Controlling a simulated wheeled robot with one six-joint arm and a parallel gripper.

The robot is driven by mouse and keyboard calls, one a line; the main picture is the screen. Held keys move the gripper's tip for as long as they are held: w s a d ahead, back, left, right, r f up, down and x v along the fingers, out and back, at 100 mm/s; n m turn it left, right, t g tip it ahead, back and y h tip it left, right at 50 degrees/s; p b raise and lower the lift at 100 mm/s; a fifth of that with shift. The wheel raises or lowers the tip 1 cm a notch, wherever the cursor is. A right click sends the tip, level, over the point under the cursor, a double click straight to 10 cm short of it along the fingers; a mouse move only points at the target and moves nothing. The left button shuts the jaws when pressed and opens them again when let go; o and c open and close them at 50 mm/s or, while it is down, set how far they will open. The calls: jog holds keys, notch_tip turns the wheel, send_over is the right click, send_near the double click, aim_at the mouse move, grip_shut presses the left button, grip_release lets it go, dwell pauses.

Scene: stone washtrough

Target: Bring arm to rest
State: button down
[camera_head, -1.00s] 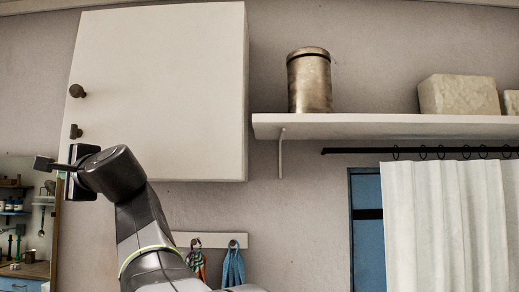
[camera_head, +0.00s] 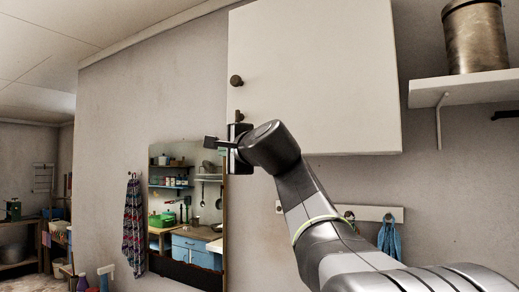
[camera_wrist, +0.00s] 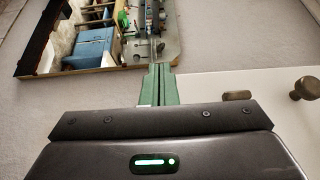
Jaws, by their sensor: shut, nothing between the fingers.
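My gripper (camera_head: 214,143) is raised at the end of my bent arm, in front of the wall and near the lower left corner of a white wall cabinet (camera_head: 315,80). In the wrist view my gripper's green fingers (camera_wrist: 159,84) lie together, with nothing between them. The cabinet has two dark knobs, an upper one (camera_head: 236,80) and a lower one (camera_head: 239,115) partly behind my wrist. Both knobs also show at the right in the wrist view. I cannot tell how far the fingertips are from the wall.
A mirror (camera_head: 226,225) hangs on the wall below and left of my gripper. A striped cloth (camera_head: 133,230) hangs further left. A shelf (camera_head: 465,89) with a metal canister (camera_head: 475,38) is at the right. A hook rail (camera_head: 375,213) with a blue cloth (camera_head: 390,240) is below the cabinet.

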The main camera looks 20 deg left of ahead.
jog(key=s+a, duration=0.1)
jog(key=s, duration=0.8)
jog(key=shift+s+b, duration=0.15)
jog(key=shift+b, duration=0.15)
